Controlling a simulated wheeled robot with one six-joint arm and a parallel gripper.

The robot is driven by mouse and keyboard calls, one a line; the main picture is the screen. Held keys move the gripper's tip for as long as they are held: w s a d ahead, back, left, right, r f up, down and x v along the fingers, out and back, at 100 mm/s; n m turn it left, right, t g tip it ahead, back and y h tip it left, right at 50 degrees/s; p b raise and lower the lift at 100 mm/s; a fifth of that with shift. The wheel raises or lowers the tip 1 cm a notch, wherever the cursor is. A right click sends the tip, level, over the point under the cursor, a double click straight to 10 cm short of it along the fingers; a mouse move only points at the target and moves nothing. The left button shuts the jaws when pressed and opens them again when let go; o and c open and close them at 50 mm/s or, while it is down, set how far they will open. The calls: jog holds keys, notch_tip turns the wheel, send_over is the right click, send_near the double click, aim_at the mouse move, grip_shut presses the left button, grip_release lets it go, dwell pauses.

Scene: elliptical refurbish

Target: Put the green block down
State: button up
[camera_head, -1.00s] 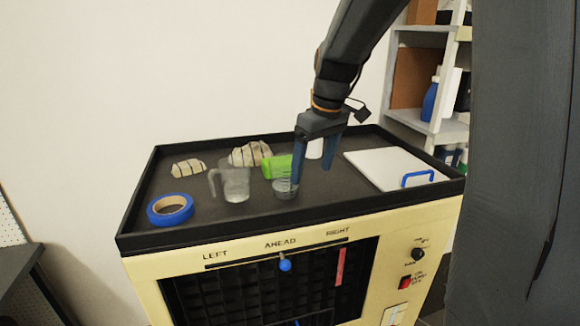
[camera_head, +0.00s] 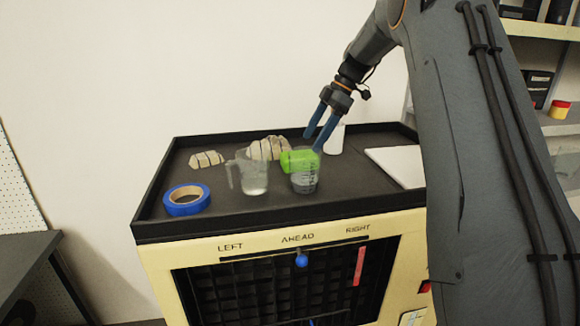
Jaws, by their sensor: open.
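The green block (camera_head: 300,160) is on the black tray top (camera_head: 228,203), partly seen behind or through a clear measuring cup (camera_head: 305,182). I cannot tell whether it touches the cup. My gripper (camera_head: 317,143) comes down from the upper right with its two blue fingers apart. The fingertips are just above and behind the block's right end. Nothing shows held between the fingers.
A clear jug (camera_head: 250,178) stands left of the cup, and a blue tape roll (camera_head: 187,200) lies at the left. Pale sliced pieces (camera_head: 267,148) lie behind. A white cylinder (camera_head: 335,140) and a white board (camera_head: 398,164) are on the right.

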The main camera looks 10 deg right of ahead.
jog(key=shift+w+a+f, duration=0.1)
jog(key=shift+w+a, duration=0.05)
jog(key=shift+a, duration=0.35)
jog(key=shift+a+f, duration=0.25)
jog(key=shift+f, duration=0.05)
jog(key=p+x, duration=0.3)
jog(key=x, duration=0.2)
jog(key=shift+a+f, duration=0.1)
jog(key=shift+a, duration=0.1)
jog(key=shift+a+f+p, duration=0.25)
jog(key=shift+f+p, duration=0.1)
jog(key=shift+f, duration=0.15)
jog(key=shift+f+b, duration=0.25)
jog(key=shift+b, duration=0.05)
jog(key=c, duration=1.2)
jog(key=shift+c, duration=0.3)
jog(key=shift+r, duration=0.2)
